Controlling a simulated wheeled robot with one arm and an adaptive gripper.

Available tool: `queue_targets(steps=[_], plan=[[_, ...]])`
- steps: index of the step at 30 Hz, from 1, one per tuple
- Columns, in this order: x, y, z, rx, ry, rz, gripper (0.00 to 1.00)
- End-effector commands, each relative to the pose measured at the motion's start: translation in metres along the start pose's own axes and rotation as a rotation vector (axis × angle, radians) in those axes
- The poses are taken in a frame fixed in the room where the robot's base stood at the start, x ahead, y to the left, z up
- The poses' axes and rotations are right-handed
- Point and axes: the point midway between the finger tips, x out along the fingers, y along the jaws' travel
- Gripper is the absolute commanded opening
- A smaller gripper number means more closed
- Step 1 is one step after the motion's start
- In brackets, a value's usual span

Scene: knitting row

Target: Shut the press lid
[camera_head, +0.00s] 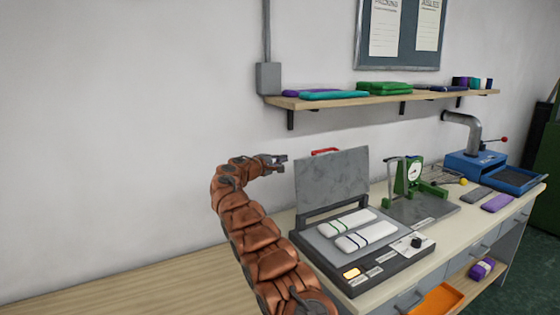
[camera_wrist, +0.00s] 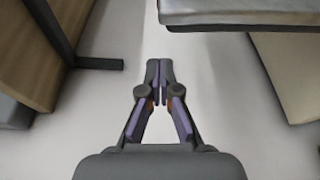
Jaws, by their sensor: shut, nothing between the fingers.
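The press lid (camera_head: 332,182) is a grey slab that stands raised, nearly upright, at the back of the press. A red handle (camera_head: 325,151) sits on its top edge. The press base (camera_head: 368,272) is dark grey, with a lighter plate on which two white pieces with coloured bands (camera_head: 347,222) lie. My gripper (camera_head: 284,158) is shut and empty, beside the lid's upper left edge and apart from it as far as the head view shows. In the wrist view my gripper (camera_wrist: 159,66) has its fingertips together, with a pale surface behind them.
A wooden shelf (camera_head: 325,103) with folded pieces is on the wall above. A green gauge stand (camera_head: 410,175) and a blue machine (camera_head: 485,165) stand right of the press on the bench. The wooden surface (camera_head: 130,285) at the left is clear.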

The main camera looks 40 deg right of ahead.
Motion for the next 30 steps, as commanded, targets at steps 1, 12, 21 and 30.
queue_targets(steps=[1,12,21,30], plan=[[0.001,0.0,0.004,-0.002,-0.003,0.0,0.0],[-0.005,-0.001,0.02,-0.007,-0.005,0.0,0.0],[-0.009,-0.001,0.032,-0.005,-0.007,0.001,0.0],[-0.009,-0.003,0.034,-0.006,-0.007,-0.002,0.0]])
